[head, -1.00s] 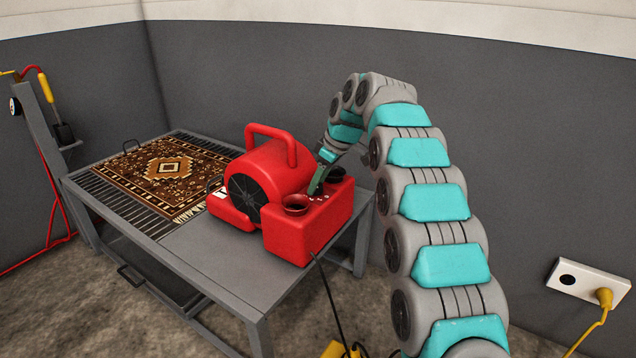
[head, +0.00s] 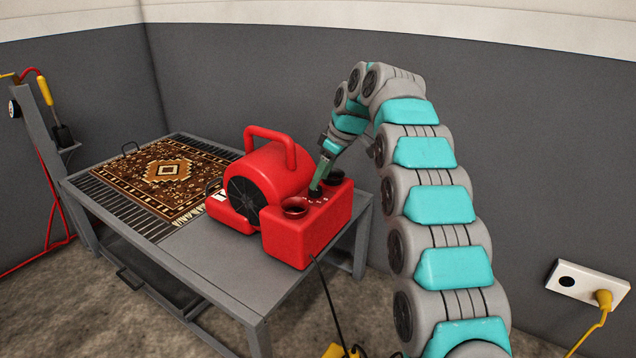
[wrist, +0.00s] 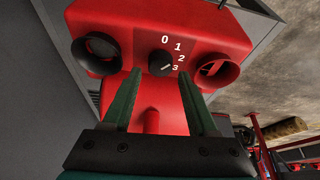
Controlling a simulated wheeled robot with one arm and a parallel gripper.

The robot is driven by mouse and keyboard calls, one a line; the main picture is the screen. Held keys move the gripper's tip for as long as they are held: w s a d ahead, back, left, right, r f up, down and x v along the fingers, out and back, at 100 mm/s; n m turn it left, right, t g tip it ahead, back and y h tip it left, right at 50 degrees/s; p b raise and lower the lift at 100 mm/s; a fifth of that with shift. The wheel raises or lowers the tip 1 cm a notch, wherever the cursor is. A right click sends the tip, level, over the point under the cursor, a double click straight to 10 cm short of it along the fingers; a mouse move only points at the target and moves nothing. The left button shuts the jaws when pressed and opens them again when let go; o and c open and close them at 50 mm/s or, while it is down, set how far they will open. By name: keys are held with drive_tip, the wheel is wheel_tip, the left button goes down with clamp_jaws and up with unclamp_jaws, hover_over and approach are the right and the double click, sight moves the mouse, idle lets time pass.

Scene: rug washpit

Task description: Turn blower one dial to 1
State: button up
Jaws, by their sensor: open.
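The red blower (head: 268,172) stands on the grey table. Its control box (head: 305,232) faces up, with a dark round opening at each end. In the wrist view the black dial (wrist: 161,63) sits between the openings, with 0, 1, 2 and 3 in white around its right side. A pale mark on the dial seems to point toward the 3. My gripper (wrist: 160,75) is open and empty. Its two green fingers stand to the left and right of the dial, apart from it in the picture. In the head view my gripper (head: 317,189) is over the box top and partly hides the dial.
A patterned rug (head: 165,175) lies on the slatted left part of the table (head: 225,262). A black cable (head: 327,290) hangs from the blower to the floor. A white wall socket (head: 588,282) with a yellow plug is at the right.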

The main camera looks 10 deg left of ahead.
drive_tip(key=shift+v, duration=2.3)
